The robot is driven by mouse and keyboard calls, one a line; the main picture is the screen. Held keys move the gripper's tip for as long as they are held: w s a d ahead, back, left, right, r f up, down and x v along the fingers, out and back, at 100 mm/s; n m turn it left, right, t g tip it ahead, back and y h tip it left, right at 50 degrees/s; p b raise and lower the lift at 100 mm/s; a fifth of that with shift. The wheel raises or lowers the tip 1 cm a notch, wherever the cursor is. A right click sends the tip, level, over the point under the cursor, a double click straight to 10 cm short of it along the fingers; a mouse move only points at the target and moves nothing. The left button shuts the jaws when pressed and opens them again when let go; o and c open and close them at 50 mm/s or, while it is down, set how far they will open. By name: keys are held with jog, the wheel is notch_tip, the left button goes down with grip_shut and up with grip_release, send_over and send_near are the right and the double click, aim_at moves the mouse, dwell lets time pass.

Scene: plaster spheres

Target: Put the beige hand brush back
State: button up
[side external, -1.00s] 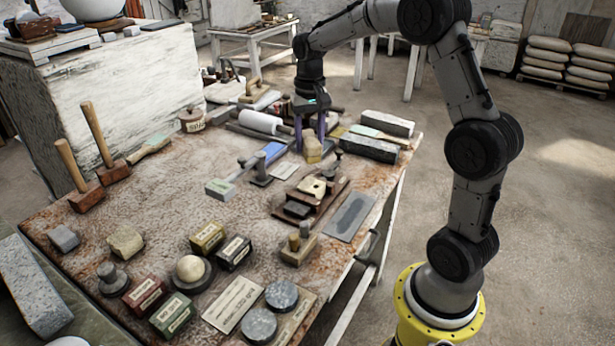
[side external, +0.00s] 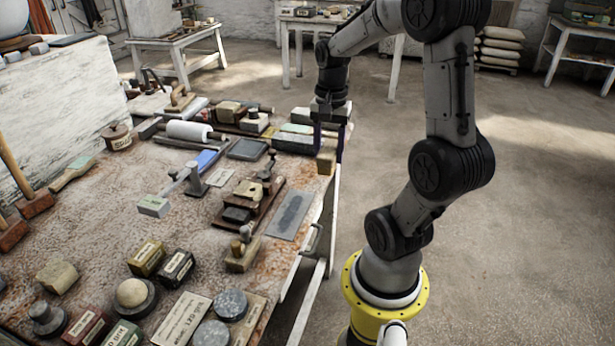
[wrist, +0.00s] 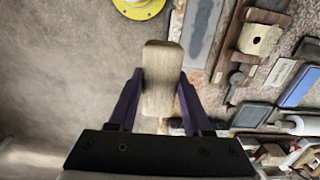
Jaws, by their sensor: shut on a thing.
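My gripper (side external: 329,155) has two purple fingers pointing down, shut on the beige hand brush (side external: 326,163). In the side view the brush hangs between the fingertips at the table's right edge, near the far right corner. In the wrist view the brush (wrist: 162,75) is a pale, wood-grained block with rounded corners, gripped across its sides by both fingers (wrist: 160,78). Bare floor shows to its left and the table's tools to its right. Its underside is hidden in the wrist view.
A grey flat plate (side external: 290,214) lies near the table's right edge. Stone blocks (side external: 296,140) lie behind my gripper at the far right corner. A white roller (side external: 190,131) and several tools crowd the table's far part. The floor right of the table is open.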

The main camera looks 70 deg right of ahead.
jog(key=shift+d, duration=0.35)
jog(key=w+d+f, duration=0.2)
jog(key=d+f, duration=0.1)
jog(key=w+d+f, duration=0.6)
jog(key=d, duration=0.1)
jog(key=shift+w, duration=0.15)
jog(key=shift+w+d+f, duration=0.1)
jog(key=shift+d+f, duration=0.05)
jog(key=shift+f, duration=0.8)
jog(key=shift+w+d+f, duration=0.1)
jog(key=shift+f, duration=0.8)
jog(key=shift+f, duration=0.15)
jog(key=o, duration=1.2)
